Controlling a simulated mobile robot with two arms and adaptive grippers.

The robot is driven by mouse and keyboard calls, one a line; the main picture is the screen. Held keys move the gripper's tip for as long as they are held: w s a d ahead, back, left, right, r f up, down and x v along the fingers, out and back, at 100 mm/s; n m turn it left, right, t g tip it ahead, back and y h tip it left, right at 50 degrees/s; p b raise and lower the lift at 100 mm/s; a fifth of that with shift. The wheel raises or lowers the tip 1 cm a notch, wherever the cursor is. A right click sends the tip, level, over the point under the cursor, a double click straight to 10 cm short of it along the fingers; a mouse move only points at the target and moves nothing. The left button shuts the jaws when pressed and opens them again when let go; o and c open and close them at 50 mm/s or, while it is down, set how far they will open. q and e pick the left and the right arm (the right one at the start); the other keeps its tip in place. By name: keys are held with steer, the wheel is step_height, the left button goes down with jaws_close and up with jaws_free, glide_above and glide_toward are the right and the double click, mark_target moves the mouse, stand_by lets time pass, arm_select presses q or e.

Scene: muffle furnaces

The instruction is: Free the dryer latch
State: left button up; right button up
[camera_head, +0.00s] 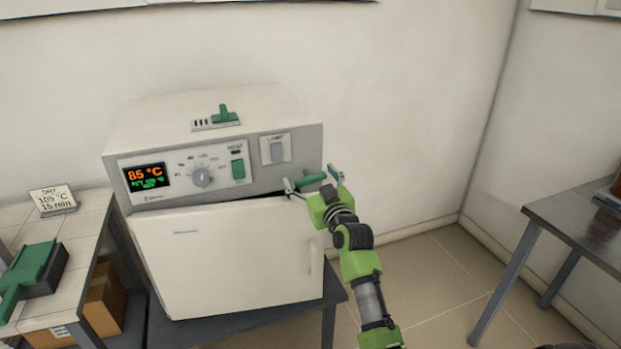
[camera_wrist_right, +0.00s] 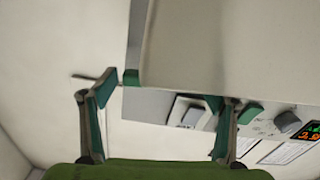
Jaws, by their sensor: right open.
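The white dryer (camera_head: 232,250) stands on a dark table, with its display reading 85 °C. A green bar (camera_head: 312,179), apparently the latch, sits at the upper right corner of its door (camera_head: 225,255). A dark gap shows along part of the door's top edge. My right gripper (camera_head: 314,180) is open at that corner, with a finger on each side of the green bar; I cannot tell whether they touch it. In the right wrist view, the open fingers (camera_wrist_right: 160,105) flank the door edge, and a small green piece (camera_wrist_right: 131,77) shows beside it. My left gripper is not in view.
The dryer front has a dial (camera_head: 202,177), a green vent switch (camera_head: 238,169) and a lamp switch (camera_head: 277,152). A tiled bench (camera_head: 85,215) with a sign (camera_head: 53,199) and a green object (camera_head: 28,268) stands left. A grey table (camera_head: 570,215) stands right, with free floor between.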

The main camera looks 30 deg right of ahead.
steer(key=c, duration=1.1)
steer(key=shift+r+m+p, duration=0.15)
steer(key=shift+m+p, duration=0.25)
steer(key=shift+p, duration=0.2)
steer(key=shift+m, duration=0.5)
steer(key=o, duration=1.1)
steer(key=shift+s, duration=0.1)
